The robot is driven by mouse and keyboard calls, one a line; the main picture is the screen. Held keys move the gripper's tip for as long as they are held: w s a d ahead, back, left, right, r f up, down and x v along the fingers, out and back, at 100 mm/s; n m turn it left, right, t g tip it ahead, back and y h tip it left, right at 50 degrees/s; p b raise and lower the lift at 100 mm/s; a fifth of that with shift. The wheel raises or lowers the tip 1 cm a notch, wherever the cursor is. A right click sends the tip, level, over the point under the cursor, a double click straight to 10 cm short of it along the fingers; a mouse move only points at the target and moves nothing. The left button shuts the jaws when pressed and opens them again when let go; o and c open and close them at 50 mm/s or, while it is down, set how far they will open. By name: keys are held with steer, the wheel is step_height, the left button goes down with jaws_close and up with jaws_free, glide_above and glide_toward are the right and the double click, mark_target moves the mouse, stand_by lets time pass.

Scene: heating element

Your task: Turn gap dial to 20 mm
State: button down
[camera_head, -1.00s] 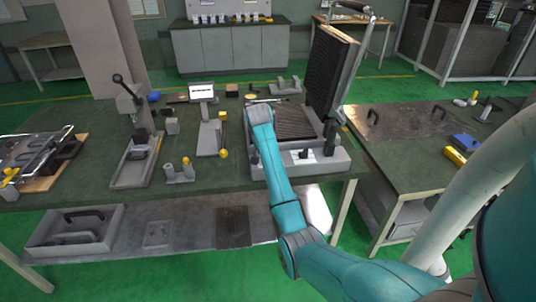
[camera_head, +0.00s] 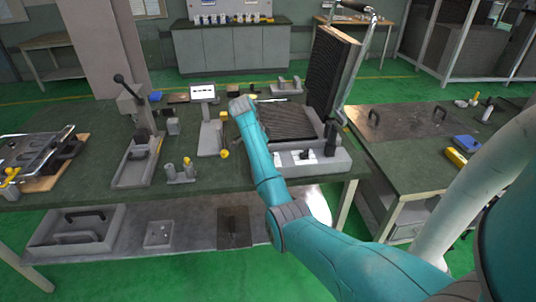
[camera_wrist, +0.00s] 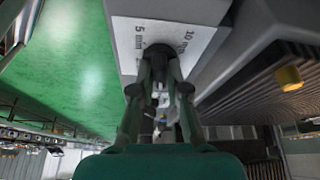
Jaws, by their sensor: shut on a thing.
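In the wrist view the gap dial (camera_wrist: 158,50) is a dark round knob on a white label plate (camera_wrist: 178,32) printed "5 mm" and "10 mm". My gripper (camera_wrist: 160,62) is shut on the dial, one finger on each side. A 20 mm mark is not visible, and the dial's pointer is hidden by the fingers. In the head view the grey press-like machine (camera_head: 339,160) stands at the table's front right, with its ribbed lid raised. My arm reaches over its left front there, and my gripper is hidden behind the arm.
A black knob (camera_head: 331,138) stands on the machine's front right. A ribbed plate (camera_wrist: 255,75) with a yellow knob (camera_wrist: 289,78) is to the right in the wrist view. A white display stand (camera_head: 203,93) and lever press (camera_head: 133,150) stand left of the machine.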

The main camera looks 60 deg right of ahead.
steer(key=shift+m+g+y, duration=0.4)
steer(key=shift+m+g, duration=0.1)
steer(key=shift+m, duration=1)
steer(key=shift+w, duration=0.1)
steer(key=c, duration=1.2)
jaws_free()
steer(key=shift+o, duration=0.2)
